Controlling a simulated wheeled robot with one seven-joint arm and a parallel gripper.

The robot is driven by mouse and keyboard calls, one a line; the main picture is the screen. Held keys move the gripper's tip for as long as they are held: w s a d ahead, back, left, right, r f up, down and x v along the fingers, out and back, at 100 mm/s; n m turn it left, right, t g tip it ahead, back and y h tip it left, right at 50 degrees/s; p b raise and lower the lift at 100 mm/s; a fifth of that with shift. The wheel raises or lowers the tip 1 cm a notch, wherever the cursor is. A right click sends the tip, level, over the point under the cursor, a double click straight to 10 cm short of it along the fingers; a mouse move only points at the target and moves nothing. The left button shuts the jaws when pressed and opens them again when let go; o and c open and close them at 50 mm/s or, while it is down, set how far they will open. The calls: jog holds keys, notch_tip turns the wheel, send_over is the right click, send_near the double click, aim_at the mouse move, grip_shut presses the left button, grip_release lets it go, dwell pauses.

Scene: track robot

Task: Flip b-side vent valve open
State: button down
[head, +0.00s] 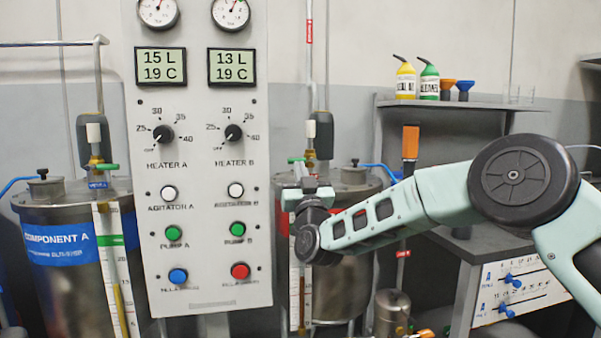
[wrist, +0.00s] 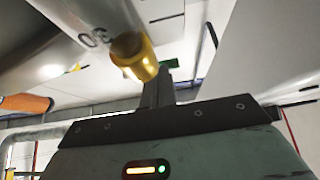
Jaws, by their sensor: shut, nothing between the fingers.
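The b-side vent valve (head: 309,165) stands on top of the right-hand metal tank, just right of the control panel. Its small green lever (head: 297,160) shows above my gripper (head: 309,188), pointing left. My gripper is shut and empty, pointing up close under the valve and hiding its lower part. In the wrist view the shut fingers (wrist: 158,88) reach up beside a brass fitting (wrist: 135,55), with a bit of the green lever (wrist: 169,63) just behind the tips. I cannot tell whether they touch.
The control panel (head: 201,290) stands close left of my gripper. The right tank (head: 350,192) is behind it. The left tank (head: 70,240) has a similar valve with a green lever (head: 106,167). A shelf (head: 470,104) with bottles is at the back right.

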jog(key=shift+s+a+r+m+h+b, duration=0.15)
jog(key=shift+m+h+b, duration=0.2)
jog(key=shift+m+h, duration=0.3)
jog(key=shift+w+r+m+h+b, duration=0.15)
jog(key=shift+m+h+b, duration=0.25)
jog(key=shift+m, duration=0.45)
jog(key=shift+s+r+m+t+h+b, duration=0.1)
jog(key=shift+r+m+t+h+b, duration=0.2)
jog(key=shift+r+m+h+b, duration=0.9)
jog(key=m+h, duration=0.1)
jog(key=r+m+h, duration=0.1)
jog(key=m, duration=0.1)
jog(key=shift+d+r+b, duration=0.35)
jog(key=shift+r+b, duration=0.1)
jog(key=m, duration=0.1)
jog(key=h, duration=0.1)
jog(key=m, duration=0.1)
jog(key=shift+w+d+r+m+g+h, duration=0.25)
jog(key=shift+d+r+m+g, duration=0.05)
jog(key=shift+r+g, duration=0.1)
jog(key=shift+s+f, duration=0.1)
jog(key=shift+s, duration=0.05)
